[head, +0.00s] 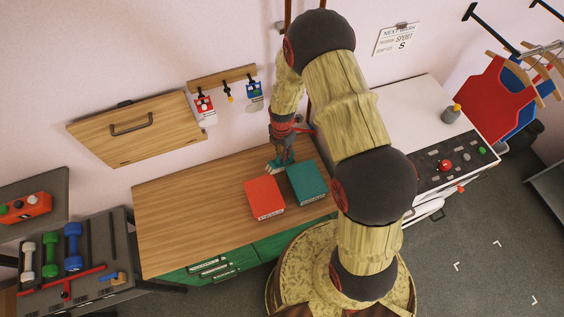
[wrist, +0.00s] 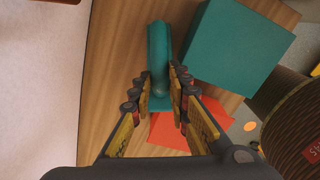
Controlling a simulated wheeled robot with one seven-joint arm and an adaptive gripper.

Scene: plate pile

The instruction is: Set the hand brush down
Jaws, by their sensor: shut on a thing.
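My gripper (head: 283,151) is above the back of the wooden worktop (head: 190,210), pointing down. In the wrist view, my gripper (wrist: 162,88) is shut on the teal hand brush (wrist: 159,45). The brush's rounded teal end sticks out past the fingertips, and its lower part shows between the fingers. In the head view only a small pale-and-teal part of the brush (head: 276,167) shows below the fingers. I cannot tell whether it touches the worktop.
A teal box (head: 308,184) and a red box (head: 264,198) stand close in front of my gripper. The worktop's left side is clear. A wall rail (head: 222,77) with hanging tags is behind. A rack of dumbbells (head: 73,247) stands at the left.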

